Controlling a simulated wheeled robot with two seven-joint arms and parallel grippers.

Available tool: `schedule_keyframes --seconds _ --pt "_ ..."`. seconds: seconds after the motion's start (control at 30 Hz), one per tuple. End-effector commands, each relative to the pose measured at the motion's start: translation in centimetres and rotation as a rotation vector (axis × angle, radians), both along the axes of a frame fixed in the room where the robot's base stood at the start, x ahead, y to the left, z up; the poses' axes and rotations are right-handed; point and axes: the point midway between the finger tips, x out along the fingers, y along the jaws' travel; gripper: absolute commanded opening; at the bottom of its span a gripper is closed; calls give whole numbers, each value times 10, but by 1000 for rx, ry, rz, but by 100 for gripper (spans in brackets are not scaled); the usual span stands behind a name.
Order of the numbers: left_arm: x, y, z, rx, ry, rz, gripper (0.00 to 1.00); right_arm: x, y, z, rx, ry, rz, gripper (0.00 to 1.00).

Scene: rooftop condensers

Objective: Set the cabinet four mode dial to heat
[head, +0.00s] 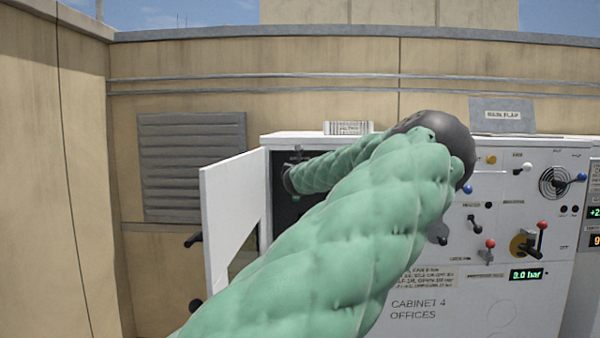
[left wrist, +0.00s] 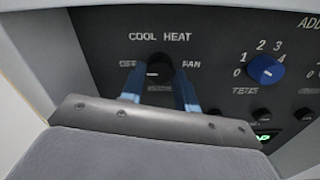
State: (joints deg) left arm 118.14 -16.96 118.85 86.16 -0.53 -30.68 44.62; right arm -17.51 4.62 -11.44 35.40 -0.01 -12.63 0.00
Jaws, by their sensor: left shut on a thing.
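The mode dial (left wrist: 159,66) is a dark round knob on a black panel in the left wrist view. The labels OFF, COOL, HEAT and FAN run around it from left over the top to right. A small pale mark shows on its left part; I cannot tell surely which label it points at. My left gripper (left wrist: 159,82) has its two blue fingers on either side of the dial and is shut on it. In the head view, my green-sleeved left arm reaches into the open compartment of cabinet 4 (head: 412,328), and the dial is hidden there. My right gripper is not in view.
A blue numbered dial (left wrist: 266,69) sits right of the mode dial, with small black knobs below it. The white cabinet door (head: 222,215) stands open at the left. Levers and a green "8.0 bar" display (head: 526,275) are on the front at right.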

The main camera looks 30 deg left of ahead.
Motion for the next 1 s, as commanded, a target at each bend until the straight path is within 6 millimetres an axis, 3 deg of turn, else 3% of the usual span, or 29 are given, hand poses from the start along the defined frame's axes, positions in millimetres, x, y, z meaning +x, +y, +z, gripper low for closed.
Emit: schedule_keyframes --seconds 0.47,1.0 --pt "0 0 -5 88 55 0 9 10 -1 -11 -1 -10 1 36" --pt "0 1 -5 493 305 0 9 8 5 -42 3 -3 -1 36"
